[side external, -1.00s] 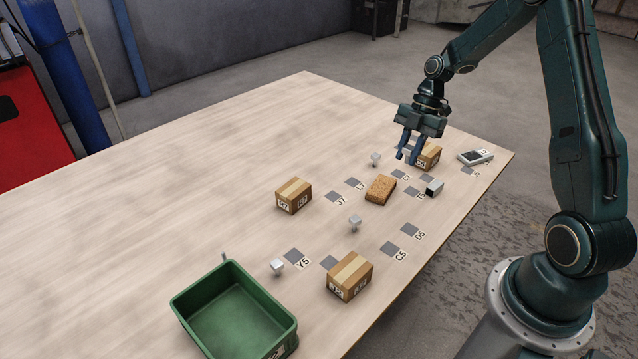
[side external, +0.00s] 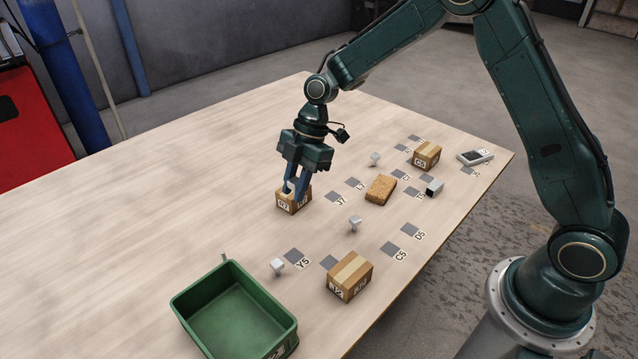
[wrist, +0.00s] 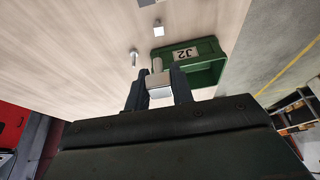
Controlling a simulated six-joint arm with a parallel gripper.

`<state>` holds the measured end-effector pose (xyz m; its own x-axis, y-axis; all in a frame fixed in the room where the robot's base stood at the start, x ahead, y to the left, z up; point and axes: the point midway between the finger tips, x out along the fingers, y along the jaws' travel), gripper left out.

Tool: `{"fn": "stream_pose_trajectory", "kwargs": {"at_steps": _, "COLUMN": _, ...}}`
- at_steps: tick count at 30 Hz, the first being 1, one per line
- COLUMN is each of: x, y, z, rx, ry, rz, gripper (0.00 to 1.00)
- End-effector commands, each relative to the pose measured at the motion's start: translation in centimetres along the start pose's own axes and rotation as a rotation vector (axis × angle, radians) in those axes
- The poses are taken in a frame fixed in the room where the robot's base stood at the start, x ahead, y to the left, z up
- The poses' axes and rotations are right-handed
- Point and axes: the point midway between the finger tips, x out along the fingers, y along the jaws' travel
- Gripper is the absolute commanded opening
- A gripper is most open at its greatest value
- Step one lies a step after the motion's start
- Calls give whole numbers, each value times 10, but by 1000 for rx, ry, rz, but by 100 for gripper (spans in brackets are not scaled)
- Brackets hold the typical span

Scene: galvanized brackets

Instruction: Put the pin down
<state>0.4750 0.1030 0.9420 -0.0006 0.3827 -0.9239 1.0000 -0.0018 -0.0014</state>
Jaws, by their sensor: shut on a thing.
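My gripper (side external: 296,190) is shut on a pale grey metal pin (wrist: 159,82). In the wrist view, the pin shows as a blocky part between the fingers (wrist: 158,92) with a short round stem. In the side view, the fingers largely hide it, and they overlap a cardboard box (side external: 294,204); I cannot tell the height between them. Several similar light metal pieces stand on the table, one near the middle (side external: 355,222) and one near the green bin (side external: 277,266).
The green bin (side external: 183,313) stands at the front, with a slim upright peg (side external: 225,257) behind it. The table's left side is clear.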

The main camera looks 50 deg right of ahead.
Motion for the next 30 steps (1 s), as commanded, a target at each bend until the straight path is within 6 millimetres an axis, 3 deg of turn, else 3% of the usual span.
{"fn": "stream_pose_trajectory", "kwargs": {"at_steps": 3, "x": 13, "y": -2, "z": -37, "rx": -8, "ry": 1, "rz": -1, "gripper": 0}}
{"fn": "stream_pose_trajectory", "kwargs": {"at_steps": 18, "x": 61, "y": -38, "z": -173, "rx": -6, "ry": 1, "rz": -1, "gripper": 0}}
{"fn": "stream_pose_trajectory", "kwargs": {"at_steps": 24, "x": 73, "y": -54, "z": -207, "rx": -4, "ry": 0, "rz": -1, "gripper": 0}}
{"fn": "stream_pose_trajectory", "kwargs": {"at_steps": 30, "x": 77, "y": -60, "z": -219, "rx": -1, "ry": 1, "rz": 0, "gripper": 0}}
